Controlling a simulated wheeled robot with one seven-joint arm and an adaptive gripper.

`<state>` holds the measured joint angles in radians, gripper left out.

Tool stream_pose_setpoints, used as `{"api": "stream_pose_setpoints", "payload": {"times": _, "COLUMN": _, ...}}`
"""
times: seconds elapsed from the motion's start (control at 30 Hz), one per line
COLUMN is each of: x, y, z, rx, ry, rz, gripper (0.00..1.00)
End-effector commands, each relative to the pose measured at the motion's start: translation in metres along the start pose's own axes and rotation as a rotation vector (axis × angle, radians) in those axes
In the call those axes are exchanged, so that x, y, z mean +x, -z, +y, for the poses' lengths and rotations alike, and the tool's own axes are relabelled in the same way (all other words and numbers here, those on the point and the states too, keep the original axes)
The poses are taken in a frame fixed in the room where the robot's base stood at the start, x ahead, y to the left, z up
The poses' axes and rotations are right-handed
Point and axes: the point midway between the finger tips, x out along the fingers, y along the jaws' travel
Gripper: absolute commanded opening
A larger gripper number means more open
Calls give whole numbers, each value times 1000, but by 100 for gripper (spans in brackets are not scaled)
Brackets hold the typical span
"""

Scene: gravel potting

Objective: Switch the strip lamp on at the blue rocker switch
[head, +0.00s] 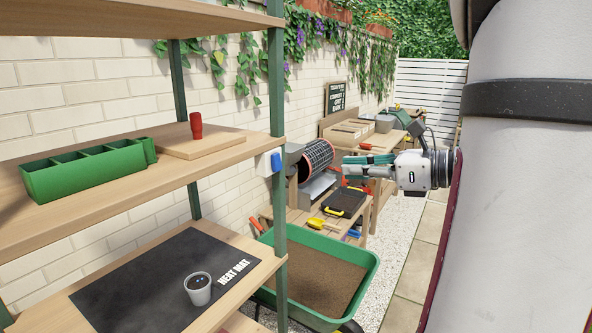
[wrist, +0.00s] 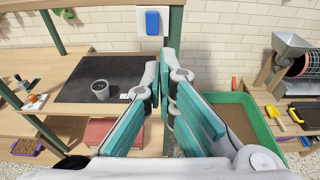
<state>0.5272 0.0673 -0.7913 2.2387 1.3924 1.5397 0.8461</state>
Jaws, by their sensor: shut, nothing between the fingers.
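The blue rocker switch (head: 276,161) sits on a white plate on the green front post of the shelf rack. It also shows in the wrist view (wrist: 153,22), at the top, just left of the middle. My gripper (head: 346,168) is to the right of the switch in the head view, with a clear gap between them. In the wrist view its teal fingers (wrist: 167,58) point forward, with the tips below and slightly right of the switch. The fingers are shut with nothing between them. I cannot make out the strip lamp in either view.
The rack's lower shelf holds a black heat mat (head: 165,283) and a grey pot (head: 198,289). A green wheelbarrow (head: 362,295) stands beside the rack, with benches behind.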

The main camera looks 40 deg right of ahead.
Motion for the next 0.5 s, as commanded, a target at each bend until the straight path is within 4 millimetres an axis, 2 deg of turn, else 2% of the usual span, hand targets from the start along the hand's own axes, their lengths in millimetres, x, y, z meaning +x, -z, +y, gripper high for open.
{"api": "stream_pose_setpoints", "payload": {"times": 0.23, "x": 19, "y": 0, "z": 1, "rx": 0, "ry": -3, "rz": 0, "gripper": 0}}
{"api": "stream_pose_setpoints", "payload": {"times": 0.5, "x": 71, "y": 0, "z": 2, "rx": 1, "ry": -6, "rz": 2, "gripper": 0}}
